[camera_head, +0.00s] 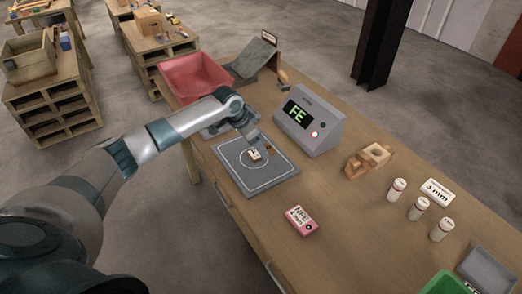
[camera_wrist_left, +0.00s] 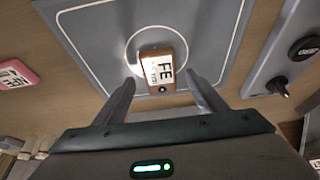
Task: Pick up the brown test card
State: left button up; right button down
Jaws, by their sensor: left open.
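The brown test card (camera_head: 255,154) has a white label reading FE and lies within the circle marked on the grey pad (camera_head: 232,160). In the left wrist view the card (camera_wrist_left: 160,70) shows brown edges, with its near end towards the gap between my fingers. My left gripper (camera_head: 262,146) is close over the pad at the card. In the left wrist view my left gripper (camera_wrist_left: 162,92) has its two fingers apart, one on each side of the card's near end. Whether they touch it cannot be told. My right gripper is not in view.
A grey detector box (camera_head: 310,125) showing FE stands right of the pad. A pink card (camera_head: 300,221) lies nearer the front. A red bin (camera_head: 195,78) is at the back left. Wooden blocks (camera_head: 368,161), white bottles (camera_head: 418,209) and a green bin (camera_head: 446,284) are to the right.

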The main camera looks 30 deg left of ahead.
pick_arm(q)
jog(key=shift+x, duration=1.05)
jog(key=c, duration=1.3)
jog(key=shift+r, duration=0.15)
jog(key=shift+r, duration=0.45)
notch_tip(320, 180, up, 2)
jog(key=shift+r+b, duration=0.15)
jog(key=shift+b, duration=0.75)
jog(key=s+d+r+b, duration=0.1)
jog(key=s+d+r, duration=0.1)
jog(key=d, duration=0.1)
jog(key=s+d+r+b, duration=0.1)
jog(key=d+r, duration=0.2)
jog(key=s+d+r+b, duration=0.1)
jog(key=s+d+r, duration=0.1)
jog(key=d, duration=0.2)
jog(key=shift+s+d+r, duration=0.1)
jog(key=shift+s+r, duration=0.2)
jog(key=shift+s, duration=0.05)
